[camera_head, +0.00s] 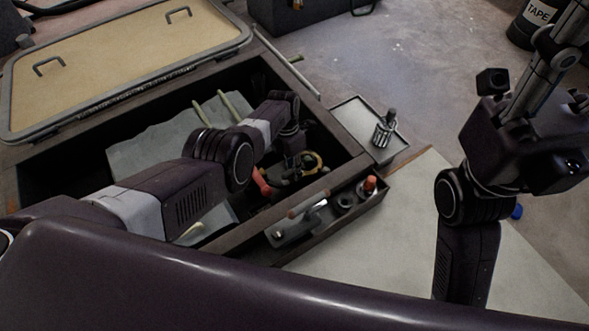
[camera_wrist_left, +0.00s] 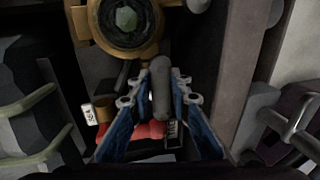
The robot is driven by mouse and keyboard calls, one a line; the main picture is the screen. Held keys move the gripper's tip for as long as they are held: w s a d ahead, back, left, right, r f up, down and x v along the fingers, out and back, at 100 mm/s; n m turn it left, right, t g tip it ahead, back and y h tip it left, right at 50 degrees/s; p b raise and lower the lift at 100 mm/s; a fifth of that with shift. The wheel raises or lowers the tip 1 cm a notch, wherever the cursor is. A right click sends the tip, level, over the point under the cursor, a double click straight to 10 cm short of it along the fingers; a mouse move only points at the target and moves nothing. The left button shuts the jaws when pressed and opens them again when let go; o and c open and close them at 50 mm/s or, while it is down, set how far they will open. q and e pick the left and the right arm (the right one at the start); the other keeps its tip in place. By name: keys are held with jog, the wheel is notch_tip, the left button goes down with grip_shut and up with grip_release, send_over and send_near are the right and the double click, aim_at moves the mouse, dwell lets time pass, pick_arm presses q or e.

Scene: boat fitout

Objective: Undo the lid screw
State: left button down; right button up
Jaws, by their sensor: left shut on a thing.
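My left gripper (camera_head: 291,158) reaches down into the open locker in the head view. In the left wrist view its blue fingers (camera_wrist_left: 160,98) are closed on a grey rounded bar (camera_wrist_left: 160,85). Just beyond the bar is a brass ring (camera_wrist_left: 90,15) around a dark round lid with a greenish hexagonal knob (camera_wrist_left: 126,18) at its centre. The ring also shows in the head view (camera_head: 314,158), partly behind the gripper. I cannot tell how the bar joins the lid. My right gripper (camera_head: 570,25) is raised at the right, its tips cut off or unclear.
The hatch lid (camera_head: 120,60) lies open at the back left. Red parts (camera_head: 262,184) and pale hoses (camera_head: 203,113) are inside the locker. A side tray (camera_head: 285,236) holds tools, and a small plate (camera_head: 355,128) carries a ribbed metal part (camera_head: 384,132).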

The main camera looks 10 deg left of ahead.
pick_arm(q)
jog(key=c, duration=1.8)
grip_release()
jog(key=shift+s+a, duration=0.1)
jog(key=shift+s, duration=0.1)
jog(key=shift+c, duration=0.2)
jog(key=shift+o, duration=0.2)
jog(key=shift+w, duration=0.1)
jog(key=shift+w+r, duration=0.1)
jog(key=shift+w+r, duration=0.15)
jog(key=shift+r, duration=0.6)
notch_tip(320, 180, up, 10)
jog(key=w+a, duration=0.1)
jog(key=shift+a, duration=0.3)
